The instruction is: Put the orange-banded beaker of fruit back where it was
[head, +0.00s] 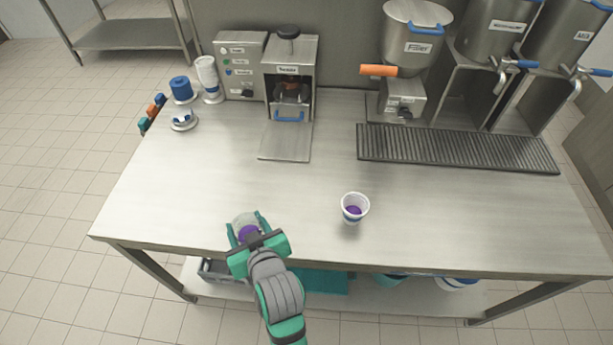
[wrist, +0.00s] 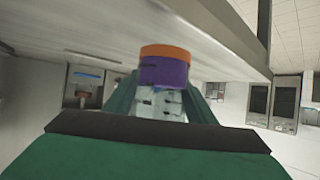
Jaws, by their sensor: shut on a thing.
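The orange-banded beaker (wrist: 164,72) shows in the wrist view with its orange band, purple contents and a clear part. It is between the fingers of my gripper (head: 246,226), which is shut on it. In the head view the beaker (head: 244,220) is at the front left edge of the steel counter (head: 200,205). There its clear rim and purple contents show, and its orange band is hidden. I cannot tell whether its base touches the counter.
A white cup (head: 355,206) with purple contents stands right of my gripper. A sealer-like machine (head: 290,85), a filler (head: 404,95) and a drain grate (head: 455,148) line the back. Small items, including a blue-topped roll (head: 181,88), stand back left.

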